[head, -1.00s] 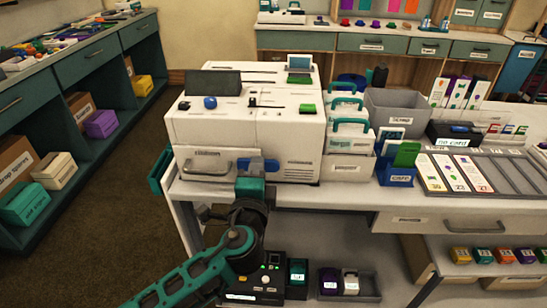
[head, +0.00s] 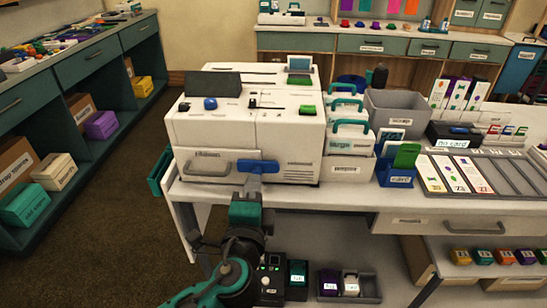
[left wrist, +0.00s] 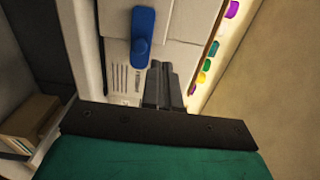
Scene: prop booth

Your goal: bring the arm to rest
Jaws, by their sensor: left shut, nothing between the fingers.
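My left gripper (head: 251,190) is in front of the white machine (head: 290,135), low by its front face. In the left wrist view its dark grey fingers (left wrist: 160,86) are shut together with nothing between them. A blue handle (head: 258,166) is on the machine's front, just beyond the fingers in the head view. It also shows in the left wrist view (left wrist: 143,38), beside the fingertips and apart from them. My left arm comes in from the bottom of the head view. My right gripper is out of view.
The machine stands on a white table with a drawer (head: 432,221). A grey bin (head: 398,108), a blue card holder (head: 397,178) and a slotted card tray (head: 490,176) stand to its right. A grey tray (head: 369,287) is below. Open carpet lies left.

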